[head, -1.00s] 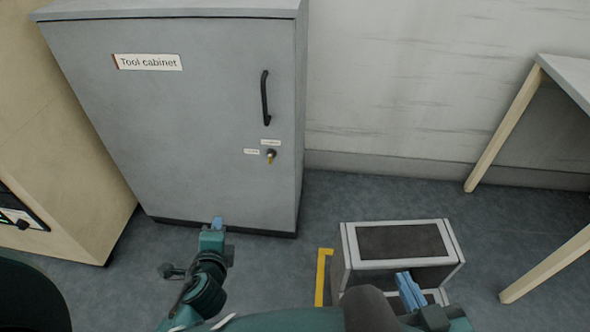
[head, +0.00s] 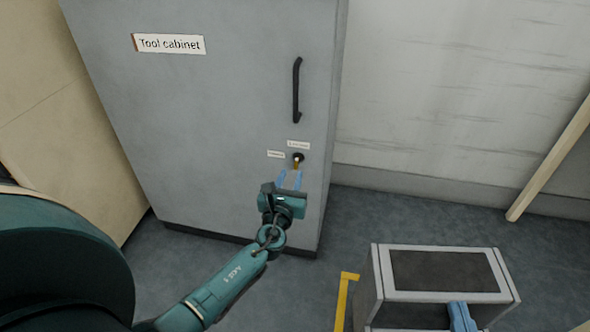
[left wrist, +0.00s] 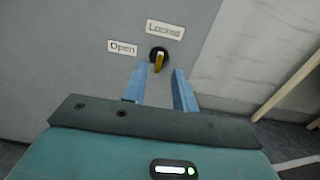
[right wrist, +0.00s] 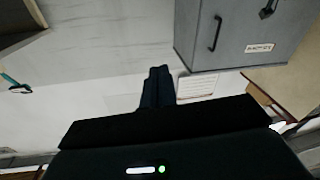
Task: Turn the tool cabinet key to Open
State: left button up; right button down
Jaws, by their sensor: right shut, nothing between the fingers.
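The grey tool cabinet (head: 200,110) stands shut, with a brass key (head: 297,165) in a dark round lock on its door. In the left wrist view the key (left wrist: 158,63) hangs vertically below the lock centre. The Locked label (left wrist: 165,29) is above it and the Open label (left wrist: 122,48) is to its left. My left gripper (head: 290,175) is open just below the key. Its blue fingertips lie either side of the key's lower end, and no contact is visible.
A black handle (head: 297,90) is on the door above the lock. A grey box with a dark top (head: 445,271) stands on the floor to the right, beside a yellow floor mark (head: 343,300). A wooden leg (head: 550,165) stands at the far right.

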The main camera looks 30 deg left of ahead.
aim_at(295, 165)
pick_arm(q)
jog(key=b+x, duration=0.1)
jog(key=x, duration=0.4)
grip_shut()
dwell(0.3)
